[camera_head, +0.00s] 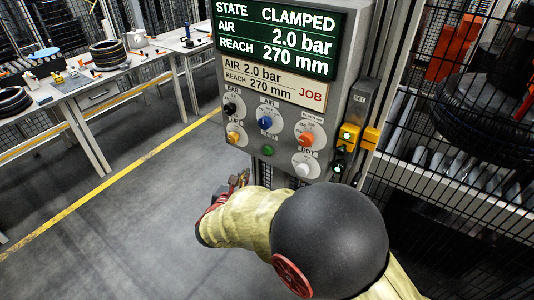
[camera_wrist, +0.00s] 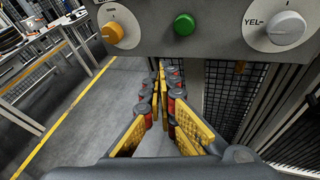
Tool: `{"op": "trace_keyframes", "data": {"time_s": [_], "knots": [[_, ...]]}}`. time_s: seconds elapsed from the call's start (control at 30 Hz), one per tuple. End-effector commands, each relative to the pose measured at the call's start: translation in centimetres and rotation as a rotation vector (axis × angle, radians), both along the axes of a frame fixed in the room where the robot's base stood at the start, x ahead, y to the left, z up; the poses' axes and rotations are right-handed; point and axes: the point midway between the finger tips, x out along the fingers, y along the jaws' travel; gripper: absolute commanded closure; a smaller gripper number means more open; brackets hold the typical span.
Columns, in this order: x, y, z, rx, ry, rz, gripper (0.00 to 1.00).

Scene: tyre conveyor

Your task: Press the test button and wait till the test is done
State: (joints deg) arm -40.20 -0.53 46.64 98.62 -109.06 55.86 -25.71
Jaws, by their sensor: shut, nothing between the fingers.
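The grey control panel (camera_head: 344,75) has a small green button (camera_head: 267,150) low in its middle, with no readable label. The button also shows in the wrist view (camera_wrist: 184,24), at the top, above and a little right of my fingertips. My gripper (camera_wrist: 160,68) is shut and empty, its yellow fingers pointing away below the panel's lower edge, apart from the button. In the head view my gripper (camera_head: 240,179) shows small, below and left of the button, partly hidden by my arm. The screen (camera_head: 278,40) reads STATE CLAMPED, AIR 2.0 bar, REACH 270 mm.
A job card (camera_head: 272,82) reads air 2.0 bar, reach 270 mm. Black, blue (camera_head: 265,122), orange (camera_head: 306,139), yellow and white knobs surround the button. Mesh fence stands at right; open floor lies left.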

Motion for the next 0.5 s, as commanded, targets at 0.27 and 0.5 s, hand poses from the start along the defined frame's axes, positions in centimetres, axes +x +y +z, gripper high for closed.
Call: {"op": "trace_keyframes", "data": {"time_s": [0.27, 0.5], "knots": [[0.3, -0.3, 0.0, 0.002, 0.001, -0.002, 1.00], [2.2, -1.9, -0.1, 0.003, 0.000, -0.005, 1.00]]}}
